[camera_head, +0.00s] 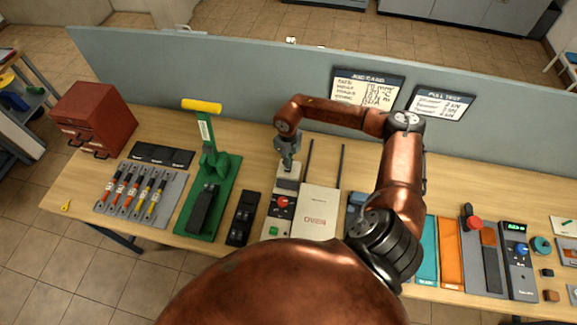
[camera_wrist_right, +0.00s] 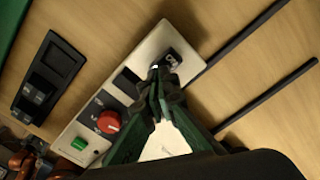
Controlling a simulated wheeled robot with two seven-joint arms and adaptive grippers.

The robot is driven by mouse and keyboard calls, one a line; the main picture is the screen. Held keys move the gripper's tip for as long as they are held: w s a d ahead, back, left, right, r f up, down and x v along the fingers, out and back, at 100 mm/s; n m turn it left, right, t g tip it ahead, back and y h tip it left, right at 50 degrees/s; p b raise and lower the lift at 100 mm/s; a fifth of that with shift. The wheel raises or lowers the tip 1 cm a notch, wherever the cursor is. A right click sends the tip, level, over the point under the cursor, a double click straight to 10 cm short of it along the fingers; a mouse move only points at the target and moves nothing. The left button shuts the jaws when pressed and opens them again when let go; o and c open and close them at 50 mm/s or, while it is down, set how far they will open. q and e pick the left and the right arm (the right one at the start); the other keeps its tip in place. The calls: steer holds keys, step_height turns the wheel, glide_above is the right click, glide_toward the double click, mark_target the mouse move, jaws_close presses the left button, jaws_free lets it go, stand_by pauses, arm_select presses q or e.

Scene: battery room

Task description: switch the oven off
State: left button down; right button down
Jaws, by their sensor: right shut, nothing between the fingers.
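The oven (camera_head: 316,216) is a white box lettered OVEN on the bench, with a narrow pale control panel along its left side. The panel carries a red knob (camera_head: 283,202) and a green button (camera_head: 273,231). In the right wrist view I see the panel's red knob (camera_wrist_right: 109,122), lit green button (camera_wrist_right: 79,143), dark window (camera_wrist_right: 127,81) and a small black switch (camera_wrist_right: 173,60) at its far end. My right gripper (camera_head: 287,163) is shut and empty, its tips (camera_wrist_right: 163,72) over the panel beside this switch, partly covering it. I cannot tell whether they touch. My left gripper is out of view.
Two dark rods (camera_head: 341,166) run behind the oven. A black switch block (camera_head: 243,218) and a green press with a yellow handle (camera_head: 212,180) stand to its left. Coloured tools and a red cabinet (camera_head: 95,118) lie further left. A grey partition (camera_head: 230,80) closes the back.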

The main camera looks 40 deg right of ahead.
steer(key=shift+r+p, duration=1.15)
steer(key=shift+r, duration=1.35)
